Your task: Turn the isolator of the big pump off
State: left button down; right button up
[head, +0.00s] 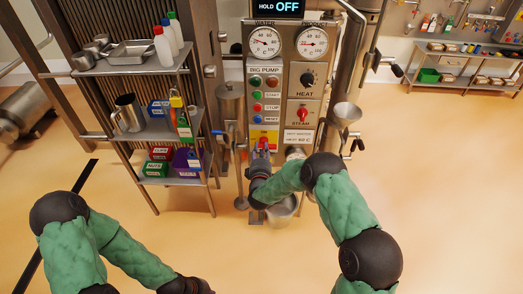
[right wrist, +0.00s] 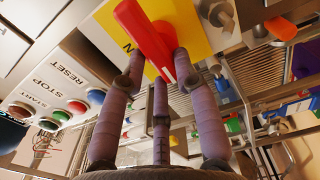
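The BIG PUMP column is on the central panel (head: 265,69). At its bottom is the isolator, a yellow plate (head: 272,131) with a red handle. In the right wrist view the red handle (right wrist: 146,36) slants across the yellow plate (right wrist: 188,22). My right gripper (head: 262,150) is at the isolator; in the right wrist view its fingertips (right wrist: 159,66) are around the handle's lower end. I cannot tell whether they press on it. My left gripper (head: 196,287) is at the bottom edge, mostly cut off, far from the panel.
START, STOP and RESET buttons (right wrist: 77,107) sit close beside my right fingers. The HEAT knob (head: 308,79) and red STEAM handle (head: 303,114) are to the right. The front floor is clear.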

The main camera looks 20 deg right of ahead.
jog(key=shift+o, duration=1)
jog(key=shift+s, duration=0.1)
jog(key=v, duration=1.2)
